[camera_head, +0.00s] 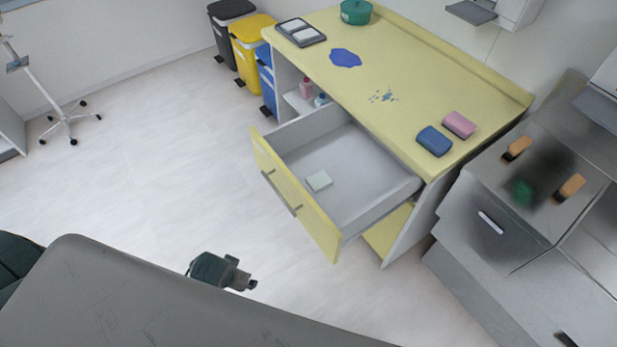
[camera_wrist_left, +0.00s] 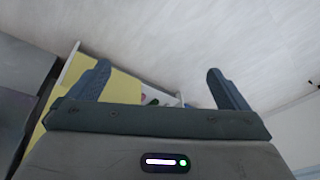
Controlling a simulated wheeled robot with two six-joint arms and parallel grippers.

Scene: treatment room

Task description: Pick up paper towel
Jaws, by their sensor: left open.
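A small white block (camera_head: 319,181), which may be the paper towel, lies on the bottom of the open drawer (camera_head: 345,165), near its front. No writing or sheets can be made out on it. My left gripper (camera_wrist_left: 158,70) is open in the left wrist view, with its two blue-grey fingers wide apart and nothing between them. A dark jointed part (camera_head: 222,270) shows past the grey edge in the head view, well away from the drawer; I cannot tell which part it is. My right gripper is not in view.
The yellow counter (camera_head: 405,90) carries a blue sponge (camera_head: 434,140), a pink sponge (camera_head: 459,124), a blue cloth (camera_head: 345,58), a green pot (camera_head: 356,12) and a tray (camera_head: 300,32). Bins (camera_head: 250,45) stand at its far end. The floor (camera_head: 150,150) left of the drawer is clear.

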